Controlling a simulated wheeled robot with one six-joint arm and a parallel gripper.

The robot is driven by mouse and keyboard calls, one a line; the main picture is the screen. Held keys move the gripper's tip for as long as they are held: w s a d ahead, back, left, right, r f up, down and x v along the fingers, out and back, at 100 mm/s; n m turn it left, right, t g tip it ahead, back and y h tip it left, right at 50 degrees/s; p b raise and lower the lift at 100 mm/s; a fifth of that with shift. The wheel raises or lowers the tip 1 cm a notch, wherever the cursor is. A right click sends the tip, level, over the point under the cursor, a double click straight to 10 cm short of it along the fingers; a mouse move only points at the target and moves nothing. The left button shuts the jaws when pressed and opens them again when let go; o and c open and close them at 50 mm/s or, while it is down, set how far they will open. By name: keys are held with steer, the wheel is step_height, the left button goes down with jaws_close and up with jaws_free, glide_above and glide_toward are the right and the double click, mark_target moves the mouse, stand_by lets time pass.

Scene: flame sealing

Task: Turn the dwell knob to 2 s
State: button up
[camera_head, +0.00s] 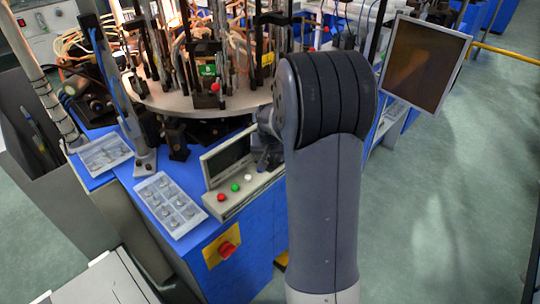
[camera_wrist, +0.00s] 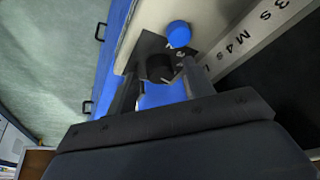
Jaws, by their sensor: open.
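A round black knob (camera_wrist: 160,68) shows in the wrist view, in front of a dark square part beside the light control panel. My gripper (camera_wrist: 161,72) is open, with one finger on each side of the knob. I cannot tell whether the fingers touch it. The knob's pointer and its setting cannot be read. In the head view my gripper (camera_head: 268,152) is at the right end of the control box (camera_head: 243,195), mostly hidden by my arm; the knob is hidden there.
A blue button (camera_wrist: 178,33) sits close to the knob. Red, green and white buttons line the box front, below a dark screen (camera_head: 227,160). A tray of discs (camera_head: 151,202), a red switch on a yellow plate (camera_head: 222,246) and a crowded round turntable (camera_head: 175,100) are near.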

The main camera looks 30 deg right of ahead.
steer(key=c, duration=1)
steer(key=shift+o, duration=0.2)
